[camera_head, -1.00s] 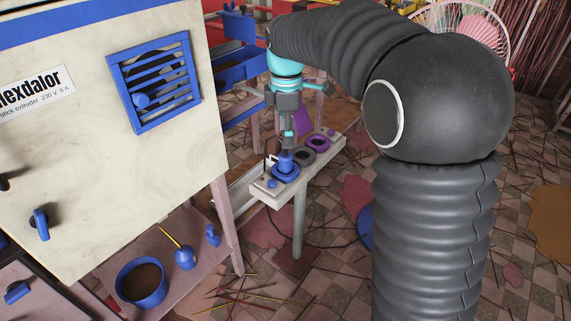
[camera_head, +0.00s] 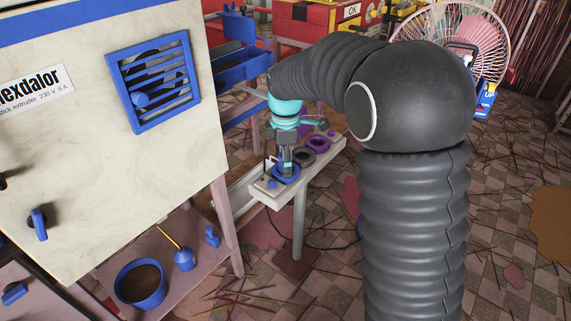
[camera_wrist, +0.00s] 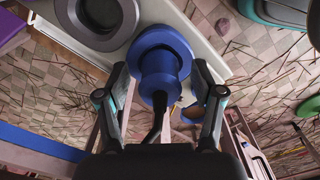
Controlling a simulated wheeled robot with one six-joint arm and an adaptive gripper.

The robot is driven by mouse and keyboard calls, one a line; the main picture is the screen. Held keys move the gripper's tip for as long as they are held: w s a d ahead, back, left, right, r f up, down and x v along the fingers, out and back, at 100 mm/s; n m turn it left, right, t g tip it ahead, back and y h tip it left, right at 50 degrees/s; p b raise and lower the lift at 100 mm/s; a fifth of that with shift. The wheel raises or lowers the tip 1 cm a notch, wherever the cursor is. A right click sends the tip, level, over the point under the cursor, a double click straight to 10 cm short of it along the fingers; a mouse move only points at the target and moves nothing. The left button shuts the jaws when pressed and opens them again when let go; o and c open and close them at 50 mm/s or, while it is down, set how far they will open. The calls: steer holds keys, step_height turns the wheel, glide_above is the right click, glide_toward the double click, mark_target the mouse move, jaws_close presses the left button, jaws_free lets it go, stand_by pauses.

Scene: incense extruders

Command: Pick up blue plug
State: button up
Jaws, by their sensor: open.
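The blue plug (camera_wrist: 160,72) stands in the wrist view between the two fingers of my gripper (camera_wrist: 161,108), with a dark cord or stem at its near end. It sits in a round blue ring (camera_wrist: 163,38) on a narrow pale bench. My gripper is open, one finger on each side of the plug, with gaps visible between fingers and plug. In the head view my gripper (camera_head: 286,168) is lowered over the blue ring (camera_head: 287,177) at the bench's near end and mostly hides the plug.
A grey ring (camera_head: 303,155) and a purple ring (camera_head: 318,143) sit farther along the pale bench (camera_head: 262,192). The cream extruder cabinet (camera_head: 90,180) stands to the left. A blue bucket (camera_head: 141,285) is on a low shelf. Sticks litter the tiled floor.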

steer(key=c, duration=1.2)
steer(key=shift+c, duration=0.2)
